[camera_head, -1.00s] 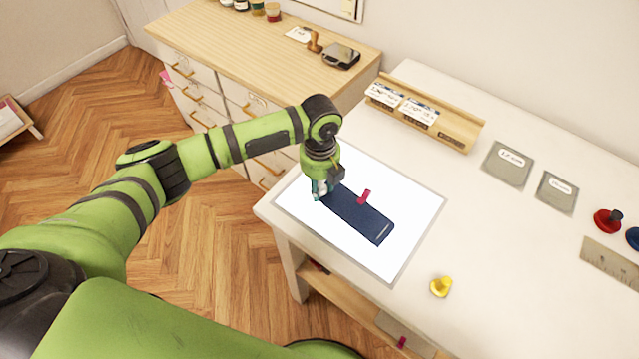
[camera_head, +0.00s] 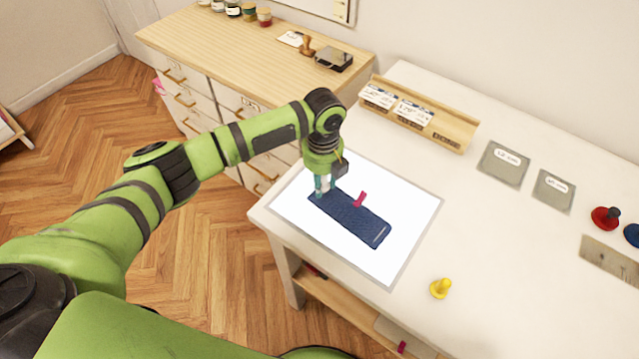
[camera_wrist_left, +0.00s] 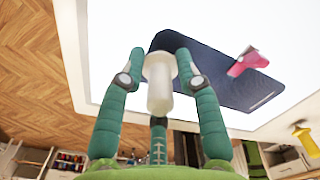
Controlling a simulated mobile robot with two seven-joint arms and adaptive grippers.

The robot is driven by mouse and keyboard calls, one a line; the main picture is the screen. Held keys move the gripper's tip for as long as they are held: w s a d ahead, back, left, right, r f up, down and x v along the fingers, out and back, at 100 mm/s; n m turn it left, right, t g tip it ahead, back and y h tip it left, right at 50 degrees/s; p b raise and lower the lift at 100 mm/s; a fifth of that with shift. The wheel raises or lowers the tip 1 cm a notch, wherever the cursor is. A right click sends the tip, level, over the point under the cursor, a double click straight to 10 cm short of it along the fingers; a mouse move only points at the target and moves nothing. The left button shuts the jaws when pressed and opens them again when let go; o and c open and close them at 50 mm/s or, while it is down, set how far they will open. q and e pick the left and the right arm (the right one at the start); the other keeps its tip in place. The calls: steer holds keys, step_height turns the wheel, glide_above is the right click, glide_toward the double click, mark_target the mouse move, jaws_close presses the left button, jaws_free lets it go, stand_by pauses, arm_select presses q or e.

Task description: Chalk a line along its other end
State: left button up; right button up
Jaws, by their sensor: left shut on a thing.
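A dark blue cloth strip (camera_head: 350,217) lies flat on a bright white sheet (camera_head: 404,247). A pale line (camera_head: 379,235) runs across its right end. A pink clip (camera_head: 360,199) sits on its back edge and also shows in the wrist view (camera_wrist_left: 247,62). My left gripper (camera_head: 323,185) is over the strip's left end, shut on a white knob-shaped chalk (camera_wrist_left: 160,92). The chalk's broad end points at the strip's end. Whether it touches the cloth, and any mark under it, I cannot tell. My right gripper is not in view.
A yellow knob-shaped piece (camera_head: 440,288) stands right of the sheet; a red one (camera_head: 605,218) and a blue one (camera_head: 632,235) stand far right, by a ruler (camera_head: 612,262). A wooden card rack (camera_head: 450,128) and two grey labelled pads (camera_head: 503,164) lie behind. The table's front is clear.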

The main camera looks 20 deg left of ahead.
arm_select(q)
steer(key=shift+w+f, duration=0.1)
stand_by(0.3)
steer(key=shift+w+d+b, duration=0.35)
steer(key=shift+w+b, duration=0.1)
steer(key=shift+w, duration=0.25)
steer(key=shift+r, duration=0.2)
step_height(320, 180, up, 7)
steer(key=p, duration=0.7)
steer(key=shift+f, duration=0.1)
